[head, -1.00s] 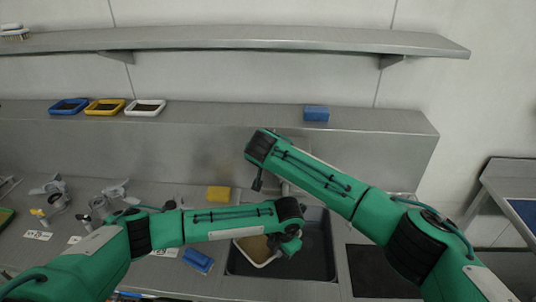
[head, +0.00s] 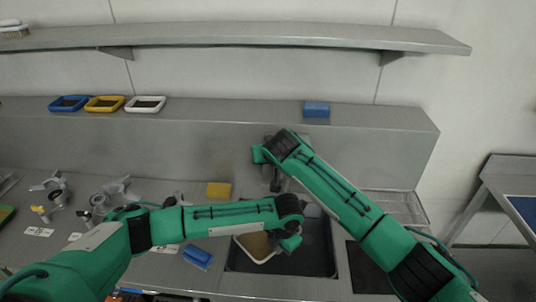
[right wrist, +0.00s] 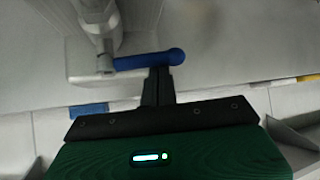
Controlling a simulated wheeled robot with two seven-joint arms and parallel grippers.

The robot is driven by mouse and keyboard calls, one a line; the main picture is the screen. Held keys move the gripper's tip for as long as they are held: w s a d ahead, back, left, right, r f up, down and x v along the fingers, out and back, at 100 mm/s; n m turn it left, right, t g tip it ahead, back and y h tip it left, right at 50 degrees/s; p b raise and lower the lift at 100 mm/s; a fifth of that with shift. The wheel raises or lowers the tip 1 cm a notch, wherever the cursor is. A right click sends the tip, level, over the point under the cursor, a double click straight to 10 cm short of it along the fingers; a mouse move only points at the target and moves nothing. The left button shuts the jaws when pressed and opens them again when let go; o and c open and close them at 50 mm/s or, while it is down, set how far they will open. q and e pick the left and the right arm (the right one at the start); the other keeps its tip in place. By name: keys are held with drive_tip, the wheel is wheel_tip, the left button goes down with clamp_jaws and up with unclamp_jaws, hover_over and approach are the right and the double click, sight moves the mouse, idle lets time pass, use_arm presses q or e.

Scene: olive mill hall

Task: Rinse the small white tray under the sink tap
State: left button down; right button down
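The small white tray (head: 238,241) with a brown layer inside is in the dark sink basin (head: 318,262). My left gripper (head: 284,243) is at its right edge and appears shut on it; the wrist hides its fingertips. My right gripper (head: 275,184) is by the tap behind the basin, mostly behind its own arm in the head view. In the right wrist view its two dark fingers (right wrist: 160,75) are together, with the tips at the blue tap lever (right wrist: 150,60). The grey tap body (right wrist: 97,25) rises at the lever's left end. Contact with the lever is unclear. I see no running water.
A yellow sponge (head: 219,190) and a blue block (head: 198,257) lie on the counter left of the basin. Metal fittings (head: 117,190) stand farther left. Blue (head: 68,103), yellow (head: 104,104) and white (head: 145,104) trays and a blue sponge (head: 316,109) are on the ledge.

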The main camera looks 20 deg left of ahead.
drive_tip(key=s+d+r, duration=0.2)
drive_tip(key=s+r, duration=0.2)
drive_tip(key=r, duration=0.5)
drive_tip(key=shift+m+t+h, duration=0.3)
drive_tip(key=shift+m+h, duration=0.2)
drive_tip(key=shift+m, duration=0.1)
drive_tip(key=shift+w+a+f, duration=0.5)
drive_tip(key=shift+w+f, duration=0.2)
drive_tip(key=shift+f, duration=0.8)
drive_tip(key=shift+w+a+f, duration=0.5)
drive_tip(key=shift+w+f, duration=0.2)
drive_tip(key=shift+f, duration=0.8)
drive_tip(key=shift+w+a+f, duration=0.5)
drive_tip(key=shift+w+f, duration=0.2)
drive_tip(key=shift+f, duration=0.8)
